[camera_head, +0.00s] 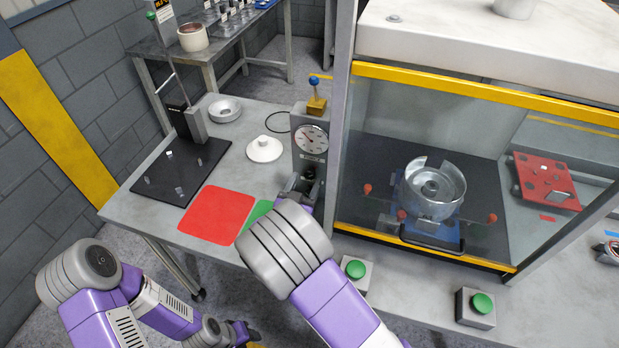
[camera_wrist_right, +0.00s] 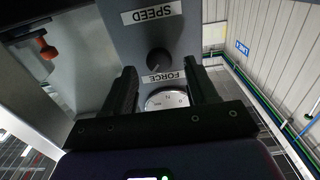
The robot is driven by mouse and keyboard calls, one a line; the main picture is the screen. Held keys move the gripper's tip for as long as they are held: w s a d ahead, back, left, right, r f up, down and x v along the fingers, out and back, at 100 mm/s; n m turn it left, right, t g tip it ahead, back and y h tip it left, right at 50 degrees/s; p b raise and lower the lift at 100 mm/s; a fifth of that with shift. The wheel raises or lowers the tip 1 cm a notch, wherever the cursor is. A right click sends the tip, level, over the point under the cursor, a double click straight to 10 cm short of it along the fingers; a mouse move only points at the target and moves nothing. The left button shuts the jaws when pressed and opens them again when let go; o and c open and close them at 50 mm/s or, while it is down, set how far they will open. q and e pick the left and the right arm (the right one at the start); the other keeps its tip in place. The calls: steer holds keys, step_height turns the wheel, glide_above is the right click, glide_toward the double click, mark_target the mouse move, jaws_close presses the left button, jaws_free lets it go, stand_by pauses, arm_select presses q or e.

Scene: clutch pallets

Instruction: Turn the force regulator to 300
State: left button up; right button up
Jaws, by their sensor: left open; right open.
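The grey regulator post (camera_head: 299,158) stands on the bench beside the glazed cabinet, with a round white gauge (camera_head: 311,138) on its face. My right gripper (camera_head: 304,186) is open at the post, below the gauge. In the right wrist view, upside-down labels read SPEED (camera_wrist_right: 154,14) and FORCE (camera_wrist_right: 163,77), with a black knob (camera_wrist_right: 158,60) between them. A round silver-rimmed dial (camera_wrist_right: 166,99) lies between the open right fingers (camera_wrist_right: 166,87), partly hidden by the gripper body. Its reading is not legible. My left gripper (camera_head: 243,332) is low at the bottom, away from the bench.
The cabinet (camera_head: 500,80) with yellow edges stands close to the right of the post. A red mat (camera_head: 217,214) and two green buttons (camera_head: 355,269) (camera_head: 482,304) lie along the front.

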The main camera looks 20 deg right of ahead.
mark_target(311, 173)
steer(key=shift+x, duration=1.2)
steer(key=c, duration=1)
steer(key=shift+c, duration=0.2)
steer(key=n+p, duration=0.3)
steer(key=shift+r+n+p, duration=0.15)
steer(key=shift+n+p, duration=0.2)
steer(key=shift+n, duration=0.05)
steer(key=shift+n+p, duration=0.85)
steer(key=shift+n, duration=0.35)
steer(key=shift+n+p, duration=0.75)
steer(key=shift+n, duration=0.45)
steer(key=shift+f, duration=0.2)
